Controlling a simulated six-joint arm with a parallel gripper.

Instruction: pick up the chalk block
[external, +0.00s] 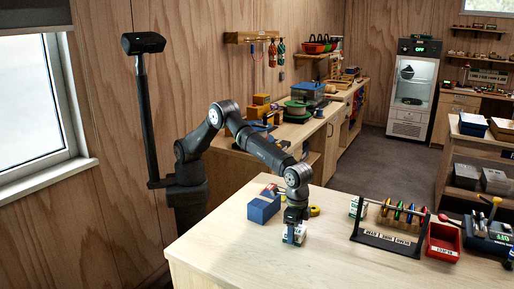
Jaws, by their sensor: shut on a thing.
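My gripper (294,230) points down over the front part of the pale wooden table, left of its middle. It is shut on a small whitish block, the chalk block (299,238). The fingers hide part of the block. I cannot tell whether the block touches the tabletop or is slightly above it.
A blue box (264,208) and a yellow ring (314,211) lie close behind my gripper. To the right are another whitish block (357,207), a black rack (388,241) with coloured carabiners and a red bin (443,240). The table's front (330,270) is clear.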

